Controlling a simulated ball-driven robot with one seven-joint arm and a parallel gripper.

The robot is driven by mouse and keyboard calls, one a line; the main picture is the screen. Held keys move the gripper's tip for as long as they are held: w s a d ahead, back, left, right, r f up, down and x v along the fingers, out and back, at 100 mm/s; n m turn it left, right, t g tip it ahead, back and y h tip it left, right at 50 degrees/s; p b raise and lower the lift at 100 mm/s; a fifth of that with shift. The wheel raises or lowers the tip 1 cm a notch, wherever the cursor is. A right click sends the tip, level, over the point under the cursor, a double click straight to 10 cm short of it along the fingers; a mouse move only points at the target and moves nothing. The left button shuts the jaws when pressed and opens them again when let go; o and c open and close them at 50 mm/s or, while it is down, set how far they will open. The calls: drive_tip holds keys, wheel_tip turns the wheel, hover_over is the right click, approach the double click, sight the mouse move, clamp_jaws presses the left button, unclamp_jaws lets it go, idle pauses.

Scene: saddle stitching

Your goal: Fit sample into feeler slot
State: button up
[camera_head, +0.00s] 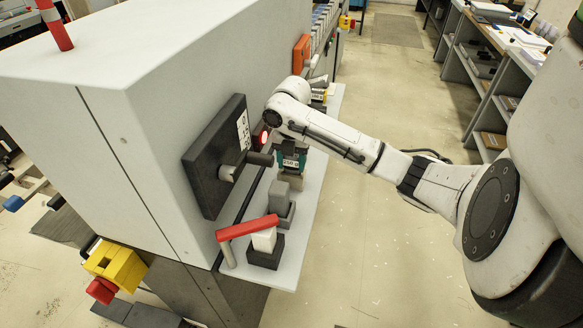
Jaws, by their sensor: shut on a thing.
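My arm reaches in from the right, and its wrist is bent down over the shelf along the machine's side. My gripper (284,142) shows only as a dark part below the wrist. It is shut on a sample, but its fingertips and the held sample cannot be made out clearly. A dark teal block with a white weight label (291,161) is just under the gripper; I cannot tell whether it is the held piece. A dark panel with a white label (214,157) is on the machine wall to the left. The feeler slot cannot be made out.
The white machine (160,90) stands close left of the gripper. An orange part (302,54) is farther back.

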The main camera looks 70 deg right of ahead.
drive_tip(key=shift+f, duration=0.2)
drive_tip(key=shift+f, duration=0.15)
drive_tip(key=o, duration=1)
wheel_tip(320, 180, up, 12)
drive_tip(key=shift+r+b, duration=0.25)
drive_tip(key=shift+b, duration=0.15)
drive_tip(key=shift+f, duration=0.1)
